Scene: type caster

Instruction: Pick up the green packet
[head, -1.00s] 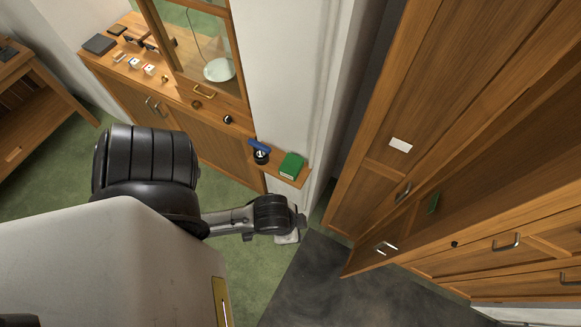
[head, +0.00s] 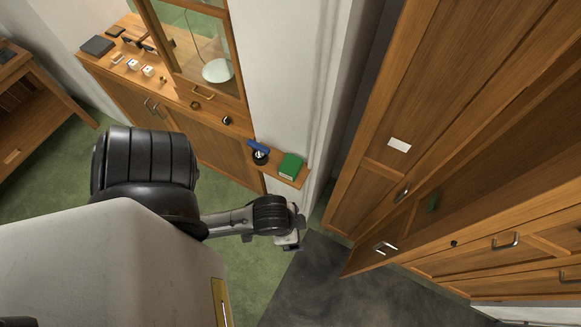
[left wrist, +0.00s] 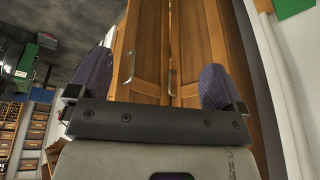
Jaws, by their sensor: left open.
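A green block-like thing (head: 291,166), possibly the packet, lies on the small wooden wall shelf (head: 270,170). A smaller green thing (head: 433,202) sits in the open part of the tall wooden cabinet; I cannot tell which one is the packet. My left gripper (head: 292,240) hangs below and in front of the shelf, apart from both. In the left wrist view its two fingers (left wrist: 155,82) are spread with nothing between them, facing cabinet doors. A green patch (left wrist: 295,7) is cut off at that view's top right corner. My right gripper is not in view.
A blue-handled thing (head: 259,148) with a black round part sits beside the green thing on the shelf. The tall cabinet (head: 440,90) with metal handles fills the right. A counter with small items (head: 140,65) is at upper left. Dark floor (head: 330,285) lies clear below.

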